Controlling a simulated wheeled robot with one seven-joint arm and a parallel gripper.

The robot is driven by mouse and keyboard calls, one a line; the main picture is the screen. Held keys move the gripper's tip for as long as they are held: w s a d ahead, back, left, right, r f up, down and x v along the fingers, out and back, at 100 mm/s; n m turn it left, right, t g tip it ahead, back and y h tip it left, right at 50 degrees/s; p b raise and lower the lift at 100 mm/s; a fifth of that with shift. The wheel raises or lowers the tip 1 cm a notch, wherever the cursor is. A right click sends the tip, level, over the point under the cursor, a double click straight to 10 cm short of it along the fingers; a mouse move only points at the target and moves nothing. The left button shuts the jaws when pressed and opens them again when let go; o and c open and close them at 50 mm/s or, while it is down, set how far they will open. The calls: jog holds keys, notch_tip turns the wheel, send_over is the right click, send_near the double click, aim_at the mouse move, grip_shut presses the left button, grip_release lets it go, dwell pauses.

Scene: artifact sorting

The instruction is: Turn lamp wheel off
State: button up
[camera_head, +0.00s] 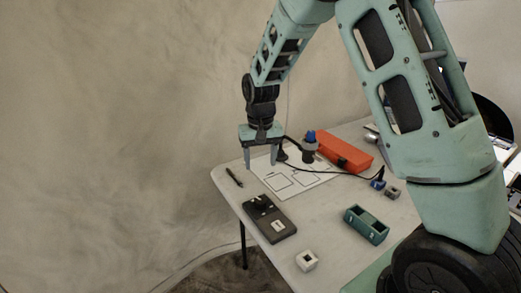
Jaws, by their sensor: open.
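My gripper (260,165) is open and empty, pointing down above the far left of the table, near the back edge of a white sheet with outlined squares (290,183). A small dark stand with a blue top (309,146) is to its right. A black cable runs from near that stand to a small blue piece (378,184) on the right. I cannot tell which of these parts is the lamp or its wheel. My gripper appears apart from them all.
The white table (325,220) holds a dark flat device (269,219), a black pen (234,177), a teal two-compartment box (366,225), a white block (307,260), a grey block (392,193) and an orange-red case (345,150). My arm hides the right side.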

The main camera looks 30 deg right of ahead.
notch_tip(320, 180, up, 3)
jog(key=shift+r, duration=0.2)
dwell(0.5)
jog(key=s+a+r+n+y, duration=0.1)
jog(key=s+a+r+n, duration=0.1)
jog(key=s+a, duration=0.45)
jog(key=s+a+r+n, duration=0.25)
jog(key=s+a, duration=0.25)
jog(key=a, duration=0.3)
jog(key=s+a+n, duration=0.3)
jog(key=s, duration=0.6)
jog(key=s+a+n, duration=0.3)
jog(key=s, duration=0.7)
jog(key=shift+s+f+n+p, duration=0.2)
jog(key=shift+s+n+p, duration=0.05)
jog(key=shift+n+p, duration=0.15)
